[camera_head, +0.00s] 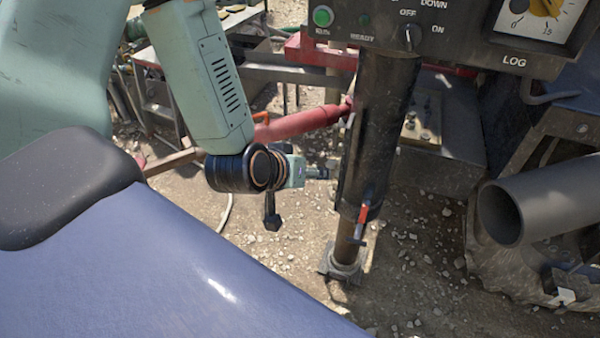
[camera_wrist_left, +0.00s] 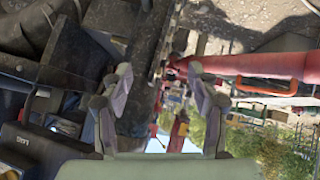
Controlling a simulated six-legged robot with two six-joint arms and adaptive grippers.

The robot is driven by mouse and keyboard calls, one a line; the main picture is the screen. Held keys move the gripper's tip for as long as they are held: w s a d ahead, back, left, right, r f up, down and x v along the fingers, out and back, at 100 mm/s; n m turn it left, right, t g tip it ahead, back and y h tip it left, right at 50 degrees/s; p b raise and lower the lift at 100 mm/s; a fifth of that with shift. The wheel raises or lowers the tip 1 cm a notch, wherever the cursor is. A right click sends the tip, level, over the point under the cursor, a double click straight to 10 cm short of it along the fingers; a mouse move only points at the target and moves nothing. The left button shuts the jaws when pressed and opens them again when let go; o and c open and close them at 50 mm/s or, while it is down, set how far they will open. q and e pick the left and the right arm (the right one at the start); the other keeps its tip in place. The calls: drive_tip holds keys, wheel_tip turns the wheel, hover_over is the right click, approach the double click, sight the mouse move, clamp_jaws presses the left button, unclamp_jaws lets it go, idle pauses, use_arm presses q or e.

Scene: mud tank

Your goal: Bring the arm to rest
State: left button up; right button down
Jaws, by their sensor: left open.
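My left arm comes down from the upper left in the head view, a pale green link ending in a black wrist joint. My left gripper (camera_head: 318,173) points right, just left of a dark upright post (camera_head: 376,130). In the left wrist view the two fingers of the gripper (camera_wrist_left: 160,75) stand well apart, with nothing held between them. The dark post runs behind the gap there; I cannot tell the exact distance to it. My right gripper is in neither view.
A control panel (camera_head: 455,35) with a green button and a dial sits above the post. A red valve lever (camera_head: 363,213) is low on the post. A red cylinder (camera_head: 300,124) lies behind the wrist. Gravel ground (camera_head: 290,250) is open below.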

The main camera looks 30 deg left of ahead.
use_arm(q)
drive_tip(key=shift+s+d, duration=0.15)
drive_tip(key=shift+d, duration=0.15)
drive_tip(key=shift+f, duration=0.1)
drive_tip(key=shift+a, duration=0.2)
drive_tip(key=s+d+f+m+g+b, duration=0.2)
drive_tip(key=s+f+g+b, duration=0.2)
drive_tip(key=s+f, duration=0.8)
drive_tip(key=s+d+f+m+g+b, duration=0.1)
drive_tip(key=s+d+f+g+b, duration=0.1)
drive_tip(key=s+f+g+b, duration=0.3)
drive_tip(key=s+f+b, duration=0.2)
drive_tip(key=s+f, duration=0.2)
drive_tip(key=f, duration=0.2)
drive_tip(key=s+f+b, duration=0.2)
drive_tip(key=s+f, duration=0.2)
drive_tip(key=f, duration=0.3)
drive_tip(key=shift+s+f+m+g, duration=0.2)
drive_tip(key=shift+m+g, duration=0.1)
drive_tip(key=shift+m, duration=0.1)
